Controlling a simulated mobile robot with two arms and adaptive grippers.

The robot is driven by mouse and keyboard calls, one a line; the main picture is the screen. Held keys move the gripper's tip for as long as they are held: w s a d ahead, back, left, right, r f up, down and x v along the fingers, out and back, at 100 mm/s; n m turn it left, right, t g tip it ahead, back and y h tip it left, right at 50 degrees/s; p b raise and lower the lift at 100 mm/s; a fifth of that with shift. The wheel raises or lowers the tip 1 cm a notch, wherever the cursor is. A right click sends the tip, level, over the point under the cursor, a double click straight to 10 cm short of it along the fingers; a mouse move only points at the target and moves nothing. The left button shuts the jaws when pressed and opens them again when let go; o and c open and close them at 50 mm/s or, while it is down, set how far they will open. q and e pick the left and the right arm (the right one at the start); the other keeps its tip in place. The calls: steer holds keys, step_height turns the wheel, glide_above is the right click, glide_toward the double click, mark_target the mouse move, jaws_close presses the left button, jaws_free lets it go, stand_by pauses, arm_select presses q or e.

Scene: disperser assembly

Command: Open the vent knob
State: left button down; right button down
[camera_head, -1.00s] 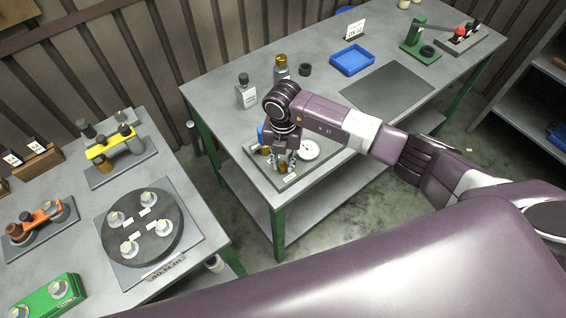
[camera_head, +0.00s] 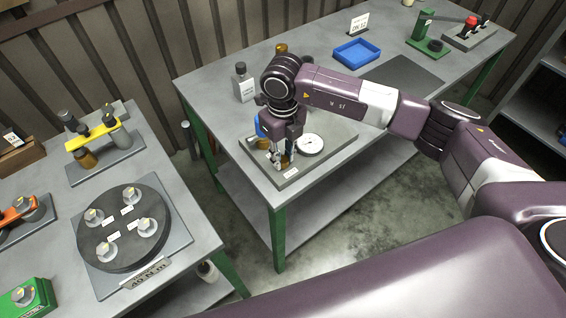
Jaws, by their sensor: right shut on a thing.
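My right gripper (camera_head: 281,160) points down over the grey base plate (camera_head: 331,153) near the front left corner of the far table. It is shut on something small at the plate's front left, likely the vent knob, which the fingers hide. A white round gauge (camera_head: 310,144) lies on the plate just right of the fingers. A blue part (camera_head: 260,128) shows behind the gripper to the left. My left gripper is not in view.
A green press (camera_head: 421,36) is at the far right. The left table holds a black round disc (camera_head: 124,229) with several bolts.

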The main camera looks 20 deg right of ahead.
mark_target(283, 159)
steer(key=n+b, duration=0.8)
steer(key=b, duration=0.1)
steer(key=shift+f, duration=0.15)
steer(key=shift+a+r+n+b, duration=0.1)
steer(key=shift+r+n+b, duration=0.15)
steer(key=shift+n+b, duration=1.2)
steer(key=c, duration=1.7)
jaws_free()
step_height(283, 159, up, 12)
